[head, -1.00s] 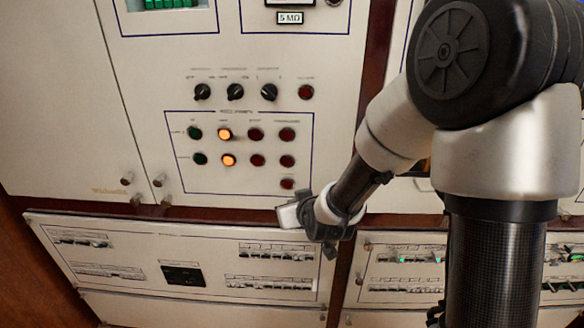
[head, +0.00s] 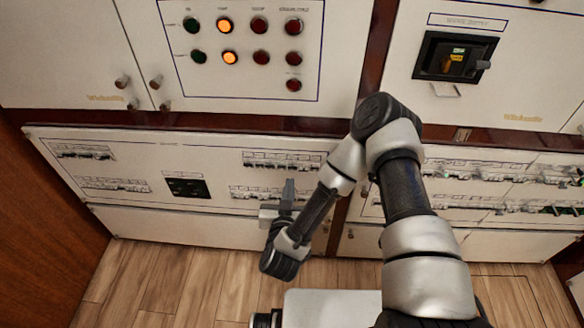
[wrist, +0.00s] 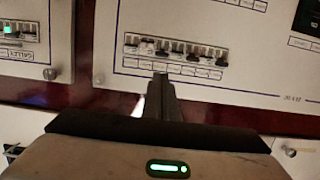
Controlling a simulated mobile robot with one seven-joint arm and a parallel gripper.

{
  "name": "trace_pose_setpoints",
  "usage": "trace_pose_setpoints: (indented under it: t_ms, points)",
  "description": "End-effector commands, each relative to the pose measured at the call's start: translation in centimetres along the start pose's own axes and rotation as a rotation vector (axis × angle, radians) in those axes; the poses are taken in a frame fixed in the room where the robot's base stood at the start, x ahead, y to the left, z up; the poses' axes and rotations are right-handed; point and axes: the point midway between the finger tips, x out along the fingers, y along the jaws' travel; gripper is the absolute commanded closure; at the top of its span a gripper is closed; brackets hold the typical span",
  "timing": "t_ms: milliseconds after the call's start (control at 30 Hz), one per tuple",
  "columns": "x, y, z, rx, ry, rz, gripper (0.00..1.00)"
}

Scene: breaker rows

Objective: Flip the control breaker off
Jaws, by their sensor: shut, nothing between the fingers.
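Breakers sit in short rows on the left lower panel (head: 130,165). Its upper right row (head: 283,160) and lower right row (head: 262,193) are near my gripper (head: 288,186). The gripper is shut and empty, with its fingers pointing up toward the right-hand rows. In the wrist view, the closed fingertips (wrist: 161,78) lie just below a row of dark and white breaker levers (wrist: 175,50). Contact cannot be made out. The labels are too small to read, so I cannot tell which is the control breaker. My gripper partly hides the lower right row.
The right lower panel (head: 500,165) has more breakers, some with green lights. A dark red wooden strip (head: 220,122) runs above the panels. Indicator lights (head: 228,57) and a black rotary switch (head: 455,60) are higher up. Wooden floor (head: 190,280) is clear at lower left.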

Motion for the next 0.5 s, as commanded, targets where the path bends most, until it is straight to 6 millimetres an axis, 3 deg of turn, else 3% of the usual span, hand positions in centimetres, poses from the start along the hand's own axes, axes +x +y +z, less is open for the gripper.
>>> trace_pose_setpoints:
  t_ms: [233,500]
  points:
    - [1.0,0.1,0.0,0.001,0.002,0.002,1.0]
    - [5.7,0.1,0.0,0.002,0.003,0.003,1.0]
